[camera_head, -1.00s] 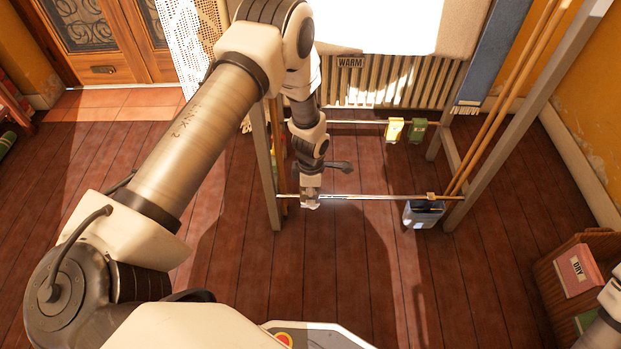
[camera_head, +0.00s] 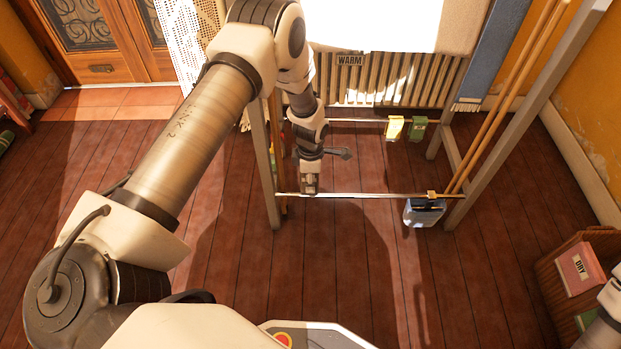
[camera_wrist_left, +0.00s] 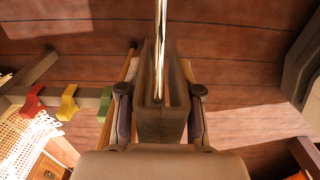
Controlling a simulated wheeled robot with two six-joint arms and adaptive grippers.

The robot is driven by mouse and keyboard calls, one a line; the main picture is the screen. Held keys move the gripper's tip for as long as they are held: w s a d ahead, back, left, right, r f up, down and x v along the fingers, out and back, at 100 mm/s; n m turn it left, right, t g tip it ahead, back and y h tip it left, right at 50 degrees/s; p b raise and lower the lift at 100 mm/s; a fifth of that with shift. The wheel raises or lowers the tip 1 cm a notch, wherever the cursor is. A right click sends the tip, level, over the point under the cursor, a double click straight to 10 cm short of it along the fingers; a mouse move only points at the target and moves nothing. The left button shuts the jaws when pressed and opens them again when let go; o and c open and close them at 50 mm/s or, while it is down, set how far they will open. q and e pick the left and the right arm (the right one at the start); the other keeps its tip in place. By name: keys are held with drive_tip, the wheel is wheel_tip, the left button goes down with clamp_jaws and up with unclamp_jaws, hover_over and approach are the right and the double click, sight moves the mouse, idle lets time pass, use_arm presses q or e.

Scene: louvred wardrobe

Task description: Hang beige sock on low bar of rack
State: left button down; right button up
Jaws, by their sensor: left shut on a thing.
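My left gripper (camera_head: 310,188) is at the low front bar (camera_head: 365,196) of the rack, near its left end. In the left wrist view the gripper (camera_wrist_left: 160,115) is shut on the beige sock (camera_wrist_left: 175,120), which looks brown in shade. The sock is folded into two upright layers between the fingers. The bright bar (camera_wrist_left: 161,45) runs into the gap between these layers; whether the sock rests on it I cannot tell. In the head view the sock is mostly hidden by the gripper. My right gripper is out of view.
Yellow (camera_head: 394,128) and green (camera_head: 418,128) pieces hang on the rear bar. A crate labelled DRY (camera_head: 555,290) stands right. The bar's middle is free.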

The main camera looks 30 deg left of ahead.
sight(311, 196)
use_arm(q)
drive_tip(key=shift+f, duration=0.1)
idle(0.4)
drive_tip(key=shift+f+b, duration=0.75)
drive_tip(key=shift+f, duration=1.35)
drive_tip(key=shift+f, duration=0.1)
drive_tip(key=shift+f+b, duration=0.7)
drive_tip(key=shift+f, duration=1)
wheel_tip(311, 196, down, 3)
drive_tip(key=shift+b, duration=0.6)
